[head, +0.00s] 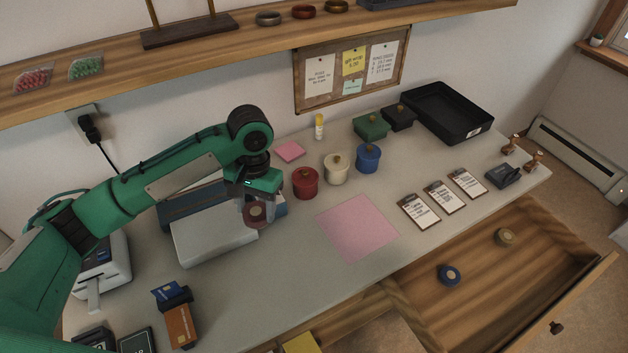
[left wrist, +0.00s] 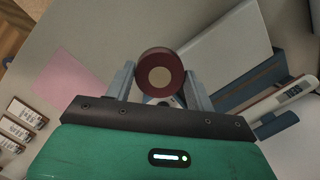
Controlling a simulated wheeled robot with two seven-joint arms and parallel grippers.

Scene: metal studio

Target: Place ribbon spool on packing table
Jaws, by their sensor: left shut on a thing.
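My left gripper (head: 257,213) is shut on a dark red ribbon spool (head: 257,212) with a pale core. In the left wrist view the spool (left wrist: 160,74) sits between the two fingers of the gripper (left wrist: 160,85). In the head view the gripper and spool are over the packing table (head: 290,270), beside the white box; the exact height above the table is hard to tell. My right gripper is not in view.
Red, cream and blue pots (head: 336,168) stand right of the gripper. A pink sheet (head: 357,227) lies on the table. A white box (head: 213,236) is close on the left. An open drawer (head: 500,290) holds two spools. Bare table lies in front of the gripper.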

